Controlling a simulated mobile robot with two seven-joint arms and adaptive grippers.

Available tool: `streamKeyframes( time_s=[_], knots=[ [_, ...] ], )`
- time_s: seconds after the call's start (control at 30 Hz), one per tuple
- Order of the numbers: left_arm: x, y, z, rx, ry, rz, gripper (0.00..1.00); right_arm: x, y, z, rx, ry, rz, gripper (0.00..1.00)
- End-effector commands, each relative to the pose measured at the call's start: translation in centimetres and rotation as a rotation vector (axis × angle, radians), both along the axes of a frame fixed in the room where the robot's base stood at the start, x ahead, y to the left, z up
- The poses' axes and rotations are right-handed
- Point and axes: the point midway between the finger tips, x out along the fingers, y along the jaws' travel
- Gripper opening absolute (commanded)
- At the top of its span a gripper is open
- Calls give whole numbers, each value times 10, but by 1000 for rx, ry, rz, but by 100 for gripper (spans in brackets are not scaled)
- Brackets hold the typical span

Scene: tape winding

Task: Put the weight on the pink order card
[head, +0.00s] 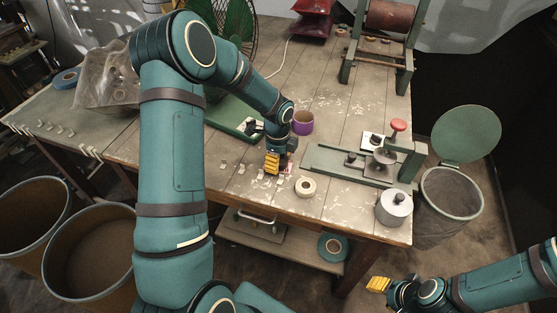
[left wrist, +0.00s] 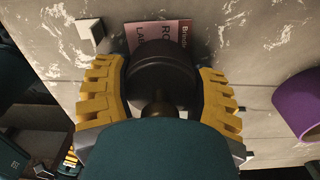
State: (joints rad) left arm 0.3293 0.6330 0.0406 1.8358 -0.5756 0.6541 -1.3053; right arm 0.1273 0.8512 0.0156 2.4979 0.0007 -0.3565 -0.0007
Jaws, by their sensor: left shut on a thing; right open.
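The weight, a dark round piece with a knob (left wrist: 160,72), sits between the yellow fingers of my left gripper (left wrist: 160,92), which is shut on it. The pink order card (left wrist: 175,30) with dark print shows past the weight in the left wrist view, and the weight covers part of it. I cannot tell whether the weight touches the card. In the head view my left gripper (head: 273,162) is low over the table's front part, with a bit of the pink card (head: 287,168) beside it; the weight is hidden there. My right gripper (head: 378,284) is open and empty, off the table's front.
A green bench device (head: 335,163) and a silver canister (head: 393,208) stand right. Bins (head: 95,255) stand on the floor.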

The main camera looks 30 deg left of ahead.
Motion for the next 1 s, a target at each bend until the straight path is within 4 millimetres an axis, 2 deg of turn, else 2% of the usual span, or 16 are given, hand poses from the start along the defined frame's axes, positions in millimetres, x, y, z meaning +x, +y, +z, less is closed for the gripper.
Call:
streamKeyframes(
  time_s=[0.13, 0.17, 0.23, 0.27, 0.53, 0.67, 0.77, 1.0],
  knots=[
    [0, 0, -3, 0, -1, 0, 17, 0, 0, -2, 0, 0, 0, 47],
    [0, 0, -3, 0, 0, 0, 67, 0, 0, -2, 0, -1, 0, 47],
    [0, 0, -3, 0, 0, 0, 91, 0, 0, -2, 0, -1, 0, 47],
    [0, 0, -3, 0, 0, 0, 94, 0, 0, -1, 0, -1, 0, 47],
    [0, 0, -2, 0, 0, 0, 94, 0, 0, -1, 0, -1, 0, 47],
    [0, 0, 4, 0, -1, 0, 94, 0, 0, 2, 0, 1, 0, 47],
    [0, 1, 18, 1, -2, 0, 94, -1, 0, 6, 0, 2, 1, 47],
    [1, 2, 68, 1, -4, 1, 94, -4, 1, 20, 2, 9, 2, 47]
  ],
)
